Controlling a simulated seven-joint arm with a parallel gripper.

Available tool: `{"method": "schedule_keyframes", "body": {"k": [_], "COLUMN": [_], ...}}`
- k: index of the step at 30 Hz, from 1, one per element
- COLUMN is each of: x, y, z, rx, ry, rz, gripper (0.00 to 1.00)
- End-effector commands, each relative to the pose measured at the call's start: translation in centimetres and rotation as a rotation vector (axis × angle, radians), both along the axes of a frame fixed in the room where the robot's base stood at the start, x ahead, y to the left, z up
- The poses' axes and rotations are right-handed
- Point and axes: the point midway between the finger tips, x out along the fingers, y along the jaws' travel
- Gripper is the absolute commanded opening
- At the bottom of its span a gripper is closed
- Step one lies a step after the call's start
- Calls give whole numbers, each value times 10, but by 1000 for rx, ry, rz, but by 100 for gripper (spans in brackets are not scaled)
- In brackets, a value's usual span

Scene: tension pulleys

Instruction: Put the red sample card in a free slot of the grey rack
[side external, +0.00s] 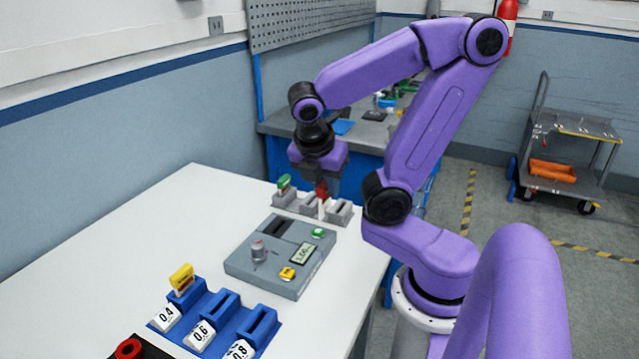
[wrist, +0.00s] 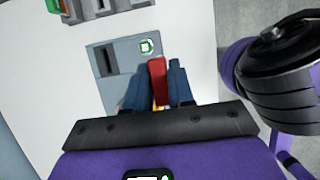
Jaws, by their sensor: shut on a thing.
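The red sample card (side external: 322,190) is upright in my gripper (side external: 326,184), with a pale lower part. In the wrist view the card (wrist: 157,80) sits between my two dark blue fingers (wrist: 155,70), which are shut on it. The grey rack (side external: 340,212) stands at the far side of the white table. A green card (side external: 284,184) is in its left slot; the right slot looks empty. The red card overlaps the rack's middle in the side view. In the wrist view the rack (wrist: 100,10) lies apart from the card, at the top edge.
A grey instrument (side external: 262,268) with a dark slot, a display and a knob stands in front of the rack. A blue rack (side external: 228,322) with number labels holds a yellow card (side external: 182,277). A black item with a red ring (side external: 128,349) is at the front.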

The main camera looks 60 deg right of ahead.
Motion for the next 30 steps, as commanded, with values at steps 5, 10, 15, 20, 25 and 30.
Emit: {"method": "schedule_keyframes", "body": {"k": [5, 10, 15, 20, 25, 30], "x": [-1, 0, 0, 0, 0, 0], "y": [0, 0, 0, 0, 0, 0], "z": [0, 1, 7, 15, 24, 33], "rx": [0, 0, 0, 0, 1, 0], "ry": [1, 0, -2, -3, -3, -2], "rz": [0, 0, -1, -1, -1, -1], "gripper": [0, 0, 0, 0, 0, 0]}}
